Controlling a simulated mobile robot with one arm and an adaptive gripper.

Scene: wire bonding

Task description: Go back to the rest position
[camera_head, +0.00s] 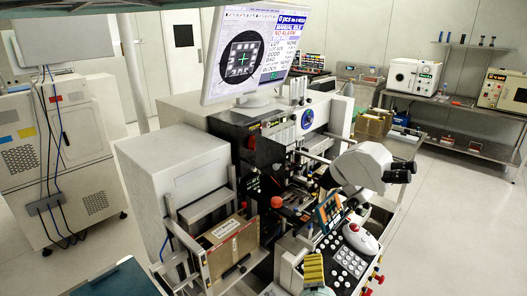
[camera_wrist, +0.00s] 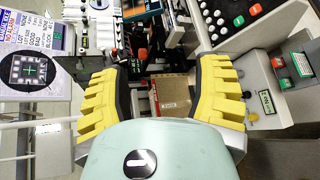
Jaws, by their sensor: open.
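My gripper (camera_head: 313,268) shows at the bottom of the head view as a yellow ribbed finger with a pale green body below it. In the wrist view, both yellow fingers of my gripper (camera_wrist: 160,85) are spread wide apart with nothing between them. A brown box (camera_wrist: 172,95) lies beyond the gap and touches neither finger. The gripper is in front of the wire bonding machine (camera_head: 270,135), near its control panel. Most of my arm is out of view.
A monitor (camera_head: 255,55) stands on the machine. A microscope (camera_head: 362,165) and a white trackball unit (camera_head: 360,238) are right of the gripper. A carton (camera_head: 232,245) sits in a rack at left. Open floor (camera_head: 455,235) lies at right, before a back bench (camera_head: 450,105).

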